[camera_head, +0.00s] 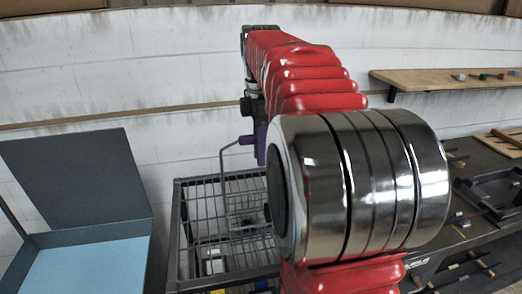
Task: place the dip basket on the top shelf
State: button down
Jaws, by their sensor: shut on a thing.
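The dip basket (222,196) looks like grey wire mesh, left of centre, with a thin bent handle rising from it. My gripper (254,145) shows small purple fingers at the handle's upper end, above the mesh. It is shut on the handle, though the exact contact is small and partly hidden by my arm. A dark-framed wire container surrounds or overlaps the basket, and I cannot tell whether the basket touches it. My red arm and shiny joint hide the right side. A wooden wall shelf (440,79), apparently the top shelf, is at the upper right.
Several small pieces sit on the wall shelf. Below it, a dark bench (486,165) carries racks and small parts. A grey open-lidded box (75,240) with a light blue inside stands at the left. The white wall (160,70) closes off the back.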

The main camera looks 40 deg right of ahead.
jog(key=c, duration=1.6)
grip_release()
jog(key=shift+c, duration=0.2)
jog(key=shift+r, duration=6)
jog(key=shift+a, duration=0.1)
